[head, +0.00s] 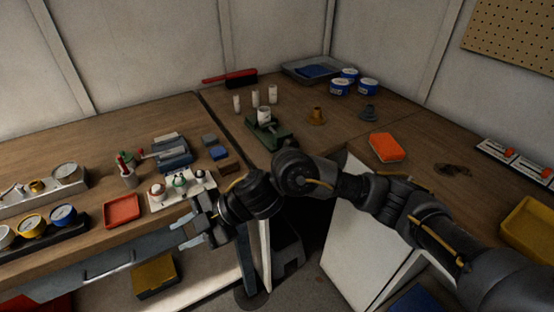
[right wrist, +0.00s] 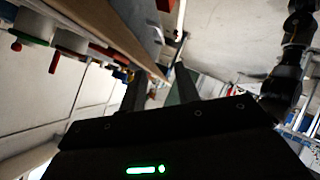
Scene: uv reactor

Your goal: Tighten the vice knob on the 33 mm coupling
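A green vice (head: 270,132) stands on the wooden bench near the corner, with a white cylindrical coupling (head: 264,115) upright at its jaws. I cannot make out its knob clearly or read any size on the coupling. More white cylinders (head: 272,94) stand behind it. My right gripper (head: 184,234) is open and empty, in front of the left bench's edge. It is well to the left of the vice and nearer to me. Its two fingers also show apart in the right wrist view (right wrist: 158,92), with nothing held. My left gripper is not in view.
A white tray of small fittings (head: 178,191) and a red tray (head: 122,210) lie near my right gripper. Blue-grey blocks (head: 172,152) stand left of the vice. An orange sponge (head: 387,147) and blue-white tubs (head: 340,87) are to its right. A gap separates the bench fronts.

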